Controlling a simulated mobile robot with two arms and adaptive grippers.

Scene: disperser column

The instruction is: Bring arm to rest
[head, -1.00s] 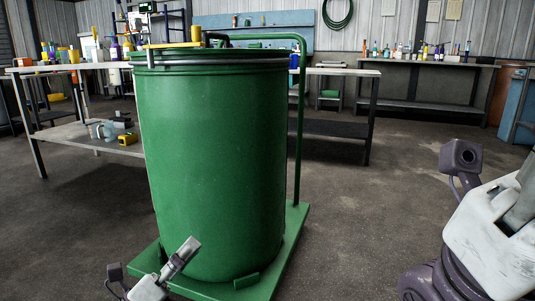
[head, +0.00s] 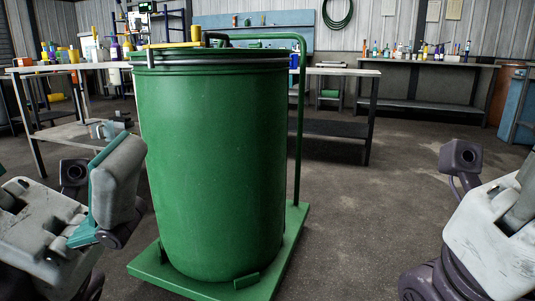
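My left arm is at the lower left of the head view. Its grey and teal end (head: 115,190) is raised just left of the green drum (head: 215,170) and overlaps its left edge in the picture. I cannot tell whether they touch or whether the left gripper is open or shut. My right arm's end (head: 490,235), pale with a dark block on top, is at the lower right, partly cut off by the picture edge. Its fingers cannot be made out. No held object shows at either arm.
The drum stands on a green wheeled-looking platform (head: 290,245) with a tall green handle (head: 301,120). Workbenches (head: 430,63) with bottles line the back. A table (head: 40,70) stands at the left. The floor (head: 365,220) between the drum and my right arm is clear.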

